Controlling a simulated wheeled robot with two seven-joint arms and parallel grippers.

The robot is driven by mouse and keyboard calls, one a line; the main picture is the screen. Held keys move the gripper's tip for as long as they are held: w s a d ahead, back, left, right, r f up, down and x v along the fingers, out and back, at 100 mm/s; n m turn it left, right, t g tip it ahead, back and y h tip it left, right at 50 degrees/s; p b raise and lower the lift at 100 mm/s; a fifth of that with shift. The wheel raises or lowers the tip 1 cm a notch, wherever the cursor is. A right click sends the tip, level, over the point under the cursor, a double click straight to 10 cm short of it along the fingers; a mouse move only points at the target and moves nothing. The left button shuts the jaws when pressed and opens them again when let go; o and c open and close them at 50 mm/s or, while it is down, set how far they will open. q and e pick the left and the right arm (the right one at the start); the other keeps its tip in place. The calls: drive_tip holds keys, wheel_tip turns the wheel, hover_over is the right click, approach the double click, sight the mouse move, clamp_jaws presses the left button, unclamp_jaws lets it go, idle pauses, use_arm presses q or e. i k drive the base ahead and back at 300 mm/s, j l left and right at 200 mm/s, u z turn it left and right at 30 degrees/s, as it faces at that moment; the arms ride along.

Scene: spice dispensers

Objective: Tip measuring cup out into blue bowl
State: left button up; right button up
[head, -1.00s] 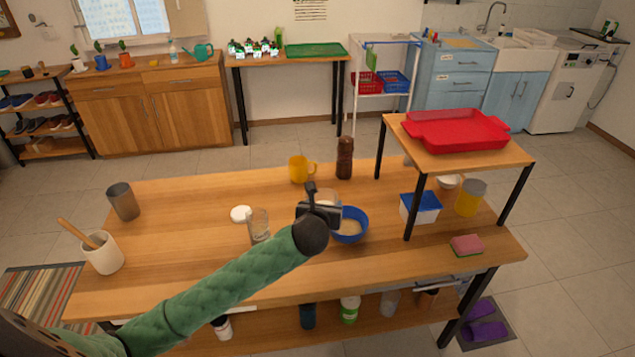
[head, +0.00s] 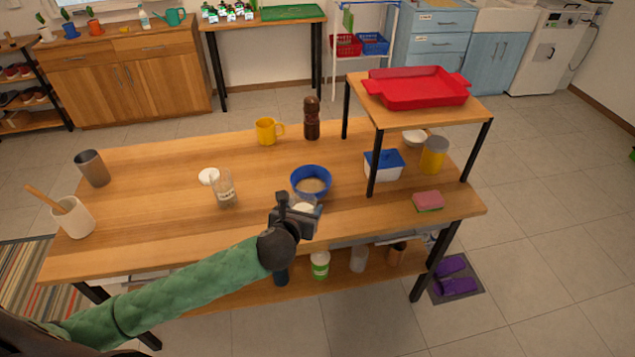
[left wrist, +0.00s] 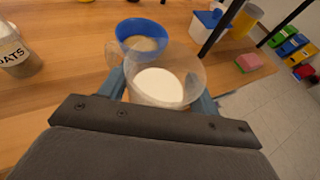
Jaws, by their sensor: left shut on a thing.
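The blue bowl (head: 311,182) stands on the wooden table with pale beige contents in it. It also shows in the left wrist view (left wrist: 128,28), just beyond the cup. My left gripper (head: 298,214) is on the near side of the bowl, shut on the clear measuring cup (head: 304,207). In the left wrist view the cup (left wrist: 192,72) sits between the fingers, seen from above, with white contents in it. It looks roughly upright and apart from the bowl. My right gripper is not in view.
A glass oats jar (head: 224,190) and white lid (head: 209,176) are left of the bowl. A yellow mug (head: 268,131) and brown grinder (head: 312,119) stand behind. A raised shelf (head: 452,106), blue-lidded box (head: 384,166) and sponge (head: 428,201) are right. The table's left middle is clear.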

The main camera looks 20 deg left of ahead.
sight(316, 180)
drive_tip(key=l+u, duration=0.1)
drive_tip(key=l, duration=0.4)
drive_tip(key=l+u, duration=0.15)
drive_tip(key=l, duration=0.3)
drive_tip(key=k+l+u, duration=0.1)
drive_tip(key=l, duration=0.4)
drive_tip(key=k+l+u, duration=0.15)
drive_tip(key=l, duration=0.3)
